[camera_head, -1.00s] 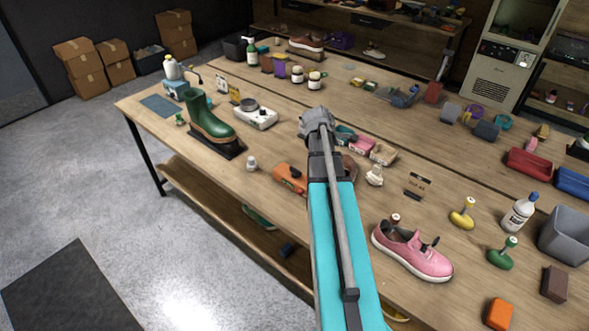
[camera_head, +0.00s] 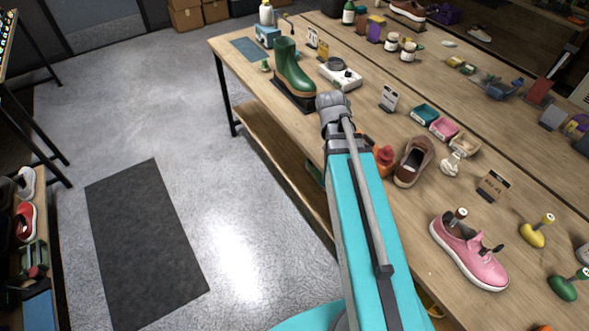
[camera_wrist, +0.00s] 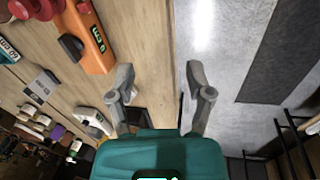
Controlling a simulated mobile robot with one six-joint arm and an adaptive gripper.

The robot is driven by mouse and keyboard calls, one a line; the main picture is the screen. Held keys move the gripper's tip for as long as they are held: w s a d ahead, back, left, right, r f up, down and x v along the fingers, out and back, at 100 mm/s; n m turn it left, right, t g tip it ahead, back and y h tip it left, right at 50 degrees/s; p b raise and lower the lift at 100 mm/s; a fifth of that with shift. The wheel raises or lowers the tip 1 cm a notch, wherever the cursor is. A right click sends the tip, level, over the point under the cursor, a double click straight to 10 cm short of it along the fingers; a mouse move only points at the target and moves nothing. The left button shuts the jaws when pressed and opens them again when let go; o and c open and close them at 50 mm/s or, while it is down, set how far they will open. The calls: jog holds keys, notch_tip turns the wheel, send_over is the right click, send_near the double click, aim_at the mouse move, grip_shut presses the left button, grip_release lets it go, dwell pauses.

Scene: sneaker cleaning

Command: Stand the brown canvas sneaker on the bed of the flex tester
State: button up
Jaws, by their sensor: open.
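A brown shoe (camera_head: 413,161) with a dark opening stands on the bench just right of my arm in the head view. It looks like the brown canvas sneaker, but its fabric is too small to tell. Another brown shoe with a pale sole (camera_head: 408,10) sits at the far back. I cannot make out the flex tester for certain in either view. My gripper (camera_wrist: 159,72) is open and empty in the wrist view, above the bench's front edge, with wood left and floor right.
An orange device (camera_wrist: 97,45) lies left of my gripper in the wrist view. A green boot (camera_head: 291,68), a white device (camera_head: 340,74), small trays and a pink sneaker (camera_head: 468,252) crowd the bench. Open floor with a dark mat (camera_head: 147,245) lies left; shoes stand on a rack (camera_head: 45,240).

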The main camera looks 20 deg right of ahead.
jog(key=s+a+m+y, duration=0.1)
jog(key=s+a, duration=0.1)
jog(key=a, duration=0.5)
jog(key=s+a+m+y, duration=0.1)
jog(key=s+a, duration=0.2)
jog(key=a, duration=0.4)
jog(key=shift+a+f+g, duration=0.15)
jog(key=shift+a+g, duration=0.05)
jog(key=shift+g, duration=0.2)
